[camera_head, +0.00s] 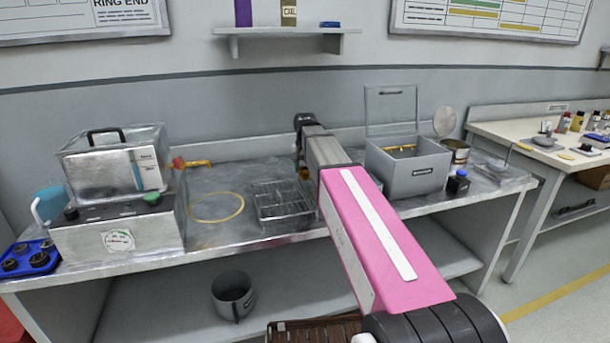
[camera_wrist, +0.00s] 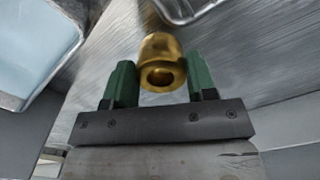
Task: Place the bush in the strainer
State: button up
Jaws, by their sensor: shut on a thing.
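The bush (camera_wrist: 163,62) is a short brass cylinder with a hole in its end. In the wrist view it sits between the two green fingers of my gripper (camera_wrist: 160,80), which is shut on it. A wire basket (camera_head: 283,205), which looks like the strainer, stands at the middle of the metal bench in the head view, just left of my arm. In the head view my arm reaches over the bench and mostly hides the gripper and bush. A metal rim (camera_wrist: 185,12) shows at the top of the wrist view, beyond the bush; I cannot tell whether it is the strainer's.
A grey open-lidded box (camera_head: 412,172) stands right of my arm, with a tin (camera_head: 458,153) and a dark bottle (camera_head: 458,184) beside it. A yellow ring outline (camera_head: 217,207) marks bare bench left of the basket. A machine (camera_head: 117,225) and blue tray (camera_head: 30,258) are farther left.

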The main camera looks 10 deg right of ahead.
jog(key=shift+f, duration=1.35)
jog(key=shift+f, duration=0.15)
jog(key=o, duration=1.2)
jog(key=shift+c, duration=0.2)
